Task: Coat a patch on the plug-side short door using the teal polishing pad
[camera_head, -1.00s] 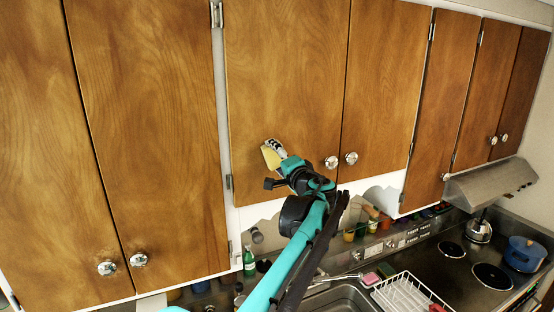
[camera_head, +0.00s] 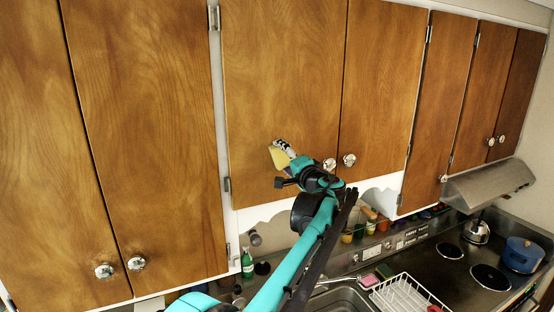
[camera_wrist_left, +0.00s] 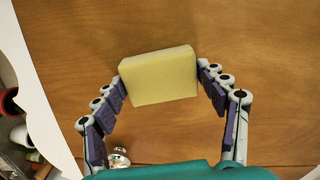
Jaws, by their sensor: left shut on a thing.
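A pale yellow block-shaped pad (camera_head: 278,159) is in my left gripper (camera_head: 284,150); no teal pad shows. In the left wrist view the pad (camera_wrist_left: 160,76) sits between the two fingers, its far face toward the wood. The pad is at the lower part of the left short cabinet door (camera_head: 285,80), left of that door's round knob (camera_head: 329,164). It looks against or very close to the door; contact is hidden. No coated patch can be made out on the wood. My right gripper is not in view.
The right short door (camera_head: 385,80) is shut beside it, with its own knob (camera_head: 349,160). Below are wall sockets (camera_head: 400,244), bottles, a sink (camera_head: 340,300) and a white dish rack (camera_head: 405,296). Tall doors (camera_head: 150,130) stand at left.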

